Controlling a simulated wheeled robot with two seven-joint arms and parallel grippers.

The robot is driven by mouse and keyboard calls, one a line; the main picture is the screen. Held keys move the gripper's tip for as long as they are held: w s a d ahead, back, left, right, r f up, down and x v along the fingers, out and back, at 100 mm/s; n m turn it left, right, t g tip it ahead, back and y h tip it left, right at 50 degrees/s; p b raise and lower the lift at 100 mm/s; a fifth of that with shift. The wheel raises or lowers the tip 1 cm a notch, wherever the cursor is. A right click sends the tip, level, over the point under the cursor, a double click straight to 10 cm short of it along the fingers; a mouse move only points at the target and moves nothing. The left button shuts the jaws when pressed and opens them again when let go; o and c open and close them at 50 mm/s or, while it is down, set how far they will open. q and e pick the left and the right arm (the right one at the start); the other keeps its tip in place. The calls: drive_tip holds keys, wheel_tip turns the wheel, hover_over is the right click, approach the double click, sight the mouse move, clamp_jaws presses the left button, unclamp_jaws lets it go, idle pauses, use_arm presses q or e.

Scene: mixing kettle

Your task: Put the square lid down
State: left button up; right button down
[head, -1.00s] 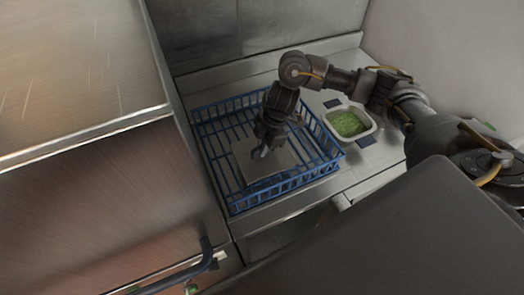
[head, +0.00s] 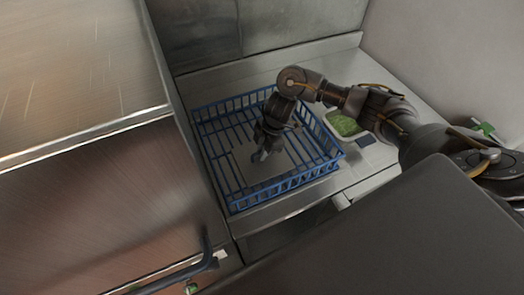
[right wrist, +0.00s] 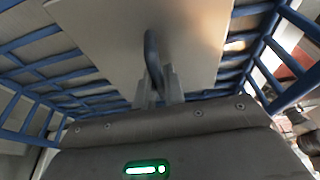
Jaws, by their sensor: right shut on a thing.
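The square lid (head: 281,166) is a flat grey plate inside the blue wire basket (head: 290,184) in the head view. My right gripper (head: 262,153) is above the middle of the lid. In the right wrist view the lid (right wrist: 105,32) fills the upper middle, with the blue basket bars (right wrist: 40,75) around it. There my right gripper (right wrist: 162,78) is shut on the lid's dark loop handle (right wrist: 152,50). I cannot tell whether the lid's underside touches the basket floor. My left gripper is not in view.
A white container of green stuff (head: 345,124) stands right of the basket, partly hidden by my right arm. The steel counter (head: 215,85) is clear behind the basket. A large steel unit (head: 100,200) rises on the left, with a dark bar handle (head: 207,248) at its lower edge.

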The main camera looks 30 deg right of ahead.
drive_tip(key=c, duration=1.5)
unclamp_jaws()
drive_tip(key=shift+d+r, duration=0.1)
drive_tip(key=shift+r, duration=0.4)
drive_tip(key=v, duration=1.1)
drive_tip(key=shift+d+r, duration=0.1)
